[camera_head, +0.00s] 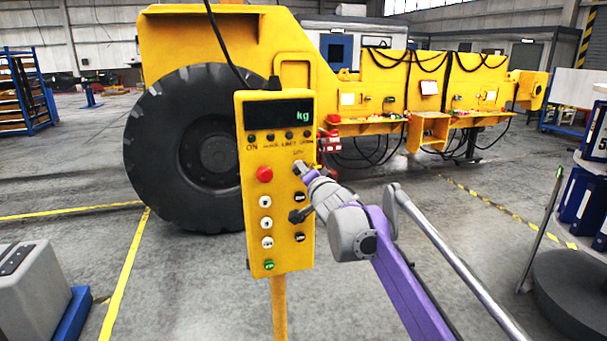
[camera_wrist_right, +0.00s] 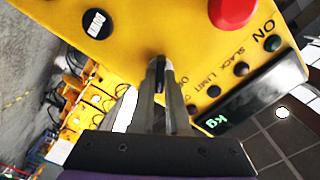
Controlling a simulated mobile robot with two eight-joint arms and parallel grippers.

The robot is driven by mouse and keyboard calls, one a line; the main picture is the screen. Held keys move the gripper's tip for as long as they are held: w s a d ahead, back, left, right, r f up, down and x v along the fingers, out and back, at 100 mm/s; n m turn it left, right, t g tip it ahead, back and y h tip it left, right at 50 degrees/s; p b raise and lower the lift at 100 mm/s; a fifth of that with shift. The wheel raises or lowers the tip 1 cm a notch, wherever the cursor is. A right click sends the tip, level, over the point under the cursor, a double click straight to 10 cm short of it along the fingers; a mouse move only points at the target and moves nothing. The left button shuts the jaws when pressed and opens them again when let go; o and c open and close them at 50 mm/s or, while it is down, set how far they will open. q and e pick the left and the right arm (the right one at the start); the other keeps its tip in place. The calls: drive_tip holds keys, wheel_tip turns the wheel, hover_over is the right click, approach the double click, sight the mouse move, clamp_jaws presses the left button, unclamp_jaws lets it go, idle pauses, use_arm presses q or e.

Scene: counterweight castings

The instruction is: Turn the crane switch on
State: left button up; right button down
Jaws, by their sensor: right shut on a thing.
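The yellow control panel (camera_head: 284,255) stands upright on a post in the middle of the head view. My right gripper (camera_head: 302,169) reaches its upper right part from the right. In the right wrist view, the right gripper (camera_wrist_right: 160,72) has its fingertips close together at the panel face, shut on the crane switch (camera_wrist_right: 161,88), a small dark lever between the fingers. The fingers hide most of the switch, and its on or off position cannot be told. My left gripper is not in view.
The panel has a dark display (camera_head: 280,114) showing "kg", a red button (camera_head: 264,174), a green button (camera_head: 269,264) and several white and black buttons. A large yellow machine with a black tyre (camera_head: 185,145) stands behind. A round grey stand (camera_head: 570,290) is at right.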

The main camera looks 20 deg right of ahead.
drive_tip(key=shift+f+m+b, duration=0.1)
drive_tip(key=shift+m+b, duration=0.45)
drive_tip(key=shift+m, duration=2.85)
drive_tip(key=c, duration=0.9)
unclamp_jaws()
drive_tip(key=s+b, duration=0.1)
drive_tip(key=s, duration=0.9)
drive_tip(key=shift+s+d, duration=0.2)
drive_tip(key=shift+s, duration=0.2)
